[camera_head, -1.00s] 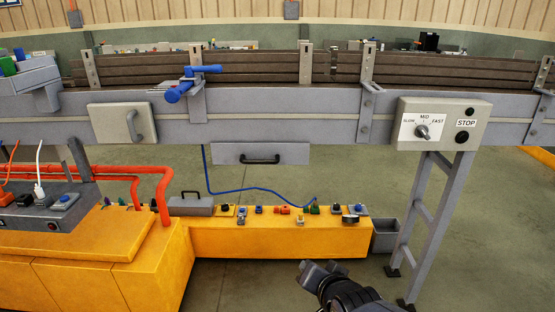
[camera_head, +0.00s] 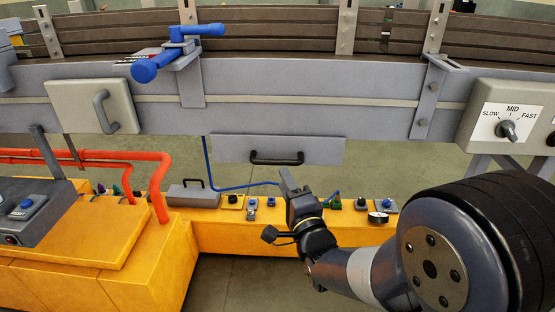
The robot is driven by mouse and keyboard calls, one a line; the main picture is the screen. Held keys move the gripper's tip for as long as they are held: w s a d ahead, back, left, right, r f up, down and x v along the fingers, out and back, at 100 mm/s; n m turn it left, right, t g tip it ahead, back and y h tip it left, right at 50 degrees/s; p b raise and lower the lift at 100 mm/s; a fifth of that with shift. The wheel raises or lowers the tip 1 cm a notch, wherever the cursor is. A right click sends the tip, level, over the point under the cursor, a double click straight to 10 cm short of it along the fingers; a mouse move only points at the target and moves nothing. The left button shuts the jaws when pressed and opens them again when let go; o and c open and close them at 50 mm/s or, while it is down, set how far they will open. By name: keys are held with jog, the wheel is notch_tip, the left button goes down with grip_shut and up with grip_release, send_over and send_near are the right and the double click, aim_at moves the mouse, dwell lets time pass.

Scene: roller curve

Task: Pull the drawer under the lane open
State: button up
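The drawer (camera_head: 232,149) is a plain grey front hanging just under the lane's grey side rail (camera_head: 300,87). A black bar handle (camera_head: 277,159) sits in the middle of its lower part. No gap or drawer interior shows. My gripper (camera_head: 288,180) is in front of and a little below the handle, pointing up toward it, and looks apart from it. I see it from behind and cannot make out the space between its fingers. Nothing shows held in it.
A yellow ledge (camera_head: 220,236) with several small switches and a grey lidded box (camera_head: 190,195) lies below. A blue cable (camera_head: 206,165) hangs left of the drawer. A blue clamp (camera_head: 165,60), a grey panel with a handle (camera_head: 88,106) and a speed-dial box (camera_head: 480,118) are on the lane.

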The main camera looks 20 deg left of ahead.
aim_at(276, 164)
jog(key=x, duration=0.7)
jog(key=shift+w+a, duration=0.2)
jog(key=shift+w, duration=0.15)
jog(key=shift+c, duration=0.5)
grip_shut()
